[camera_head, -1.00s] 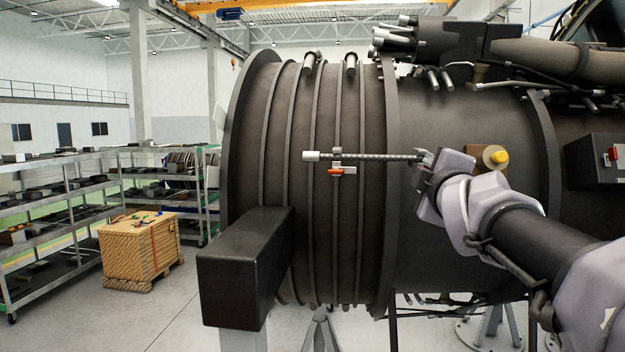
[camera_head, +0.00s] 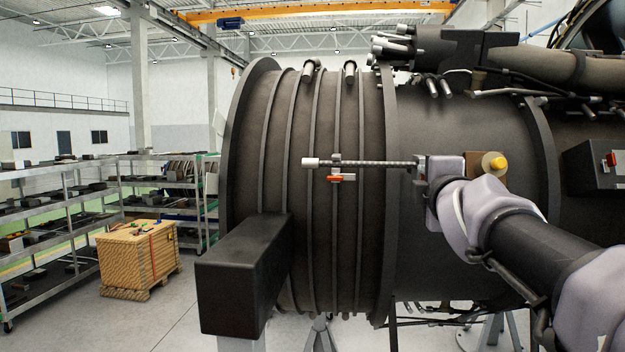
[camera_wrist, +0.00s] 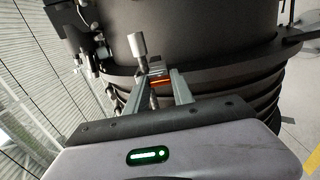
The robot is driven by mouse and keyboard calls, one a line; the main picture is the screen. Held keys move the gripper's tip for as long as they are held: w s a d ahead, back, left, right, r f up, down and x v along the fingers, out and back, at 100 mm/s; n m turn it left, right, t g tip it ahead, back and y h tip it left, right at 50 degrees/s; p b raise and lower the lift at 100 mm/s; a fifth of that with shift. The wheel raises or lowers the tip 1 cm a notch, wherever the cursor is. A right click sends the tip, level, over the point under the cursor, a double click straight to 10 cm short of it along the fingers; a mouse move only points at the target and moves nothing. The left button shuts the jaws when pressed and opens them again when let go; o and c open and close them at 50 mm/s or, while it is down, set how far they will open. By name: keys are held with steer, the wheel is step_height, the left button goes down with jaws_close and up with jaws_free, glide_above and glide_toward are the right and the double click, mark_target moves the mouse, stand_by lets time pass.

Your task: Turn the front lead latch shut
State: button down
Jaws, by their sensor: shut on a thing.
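The front lead is a thin braided rod (camera_head: 375,163) with a silver connector (camera_head: 310,162) at its left end, lying level in front of the ribbed engine casing. The latch (camera_head: 340,179), with an orange handle, sits just below it on a small pale bracket; the handle looks roughly level. My gripper (camera_head: 419,164) is at the lead's right end, well right of the latch, and appears shut on the lead. In the wrist view my gripper (camera_wrist: 155,92) points toward the silver connector (camera_wrist: 137,45), and the orange latch (camera_wrist: 160,81) shows beyond the fingers. The exact grip is hard to see.
A dark box (camera_head: 240,275) juts out at the lower left of the engine casing (camera_head: 460,250). A brown block with a yellow knob (camera_head: 497,164) is close behind my gripper.

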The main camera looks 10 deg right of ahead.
steer(key=c, duration=1.1)
jaws_free()
steer(key=p+v, duration=0.5)
steer(key=v, duration=1.2)
steer(key=shift+s+a+r, duration=0.1)
steer(key=shift+s, duration=0.15)
